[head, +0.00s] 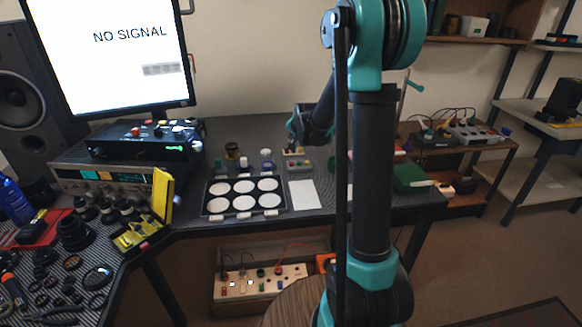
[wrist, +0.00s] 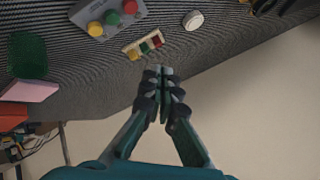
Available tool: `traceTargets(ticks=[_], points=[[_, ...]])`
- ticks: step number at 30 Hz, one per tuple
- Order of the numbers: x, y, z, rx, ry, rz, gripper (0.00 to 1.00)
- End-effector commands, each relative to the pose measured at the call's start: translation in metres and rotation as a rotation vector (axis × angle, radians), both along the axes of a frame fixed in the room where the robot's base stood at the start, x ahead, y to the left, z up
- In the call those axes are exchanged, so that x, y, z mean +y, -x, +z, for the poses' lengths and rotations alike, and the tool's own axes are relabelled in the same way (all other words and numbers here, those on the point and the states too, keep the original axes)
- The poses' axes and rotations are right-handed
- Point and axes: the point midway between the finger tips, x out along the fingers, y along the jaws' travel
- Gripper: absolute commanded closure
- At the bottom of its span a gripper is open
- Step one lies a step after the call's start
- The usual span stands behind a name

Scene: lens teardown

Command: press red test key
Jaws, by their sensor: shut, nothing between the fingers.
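A small pale strip (wrist: 131,46) carries a red key (wrist: 157,41), a green key (wrist: 146,46) and a yellow key (wrist: 133,55) in the wrist view. A larger grey box (wrist: 104,11) beside it has a yellow, a green and a red round button (wrist: 130,7). My gripper (wrist: 161,71) is shut and empty, its tips pointing toward the strip and appearing just short of the red and green keys. Contact cannot be told. In the head view my gripper (head: 292,147) is over the bench by a small button box (head: 297,164).
A tray of white discs (head: 207,209) and a white sheet (head: 304,195) lie in front of the button box. A round white knob (wrist: 193,20) is near the strip. A green block (head: 408,178) stands to the right. The monitor (head: 115,60) reads "NO SIGNAL".

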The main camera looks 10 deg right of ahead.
Motion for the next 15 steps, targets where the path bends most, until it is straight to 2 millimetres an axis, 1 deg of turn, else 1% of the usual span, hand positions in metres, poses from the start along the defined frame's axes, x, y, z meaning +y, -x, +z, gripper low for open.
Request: traceTargets(ticks=[1, 4, 15], points=[[0.0007, -0.0047, -0.0005, -0.004, -0.007, -0.005, 1.00], [0.0012, -0.0082, -0.0006, -0.008, -0.013, -0.011, 1.00], [0.0011, -0.0083, -0.0020, -0.008, -0.013, -0.011, 1.00]])
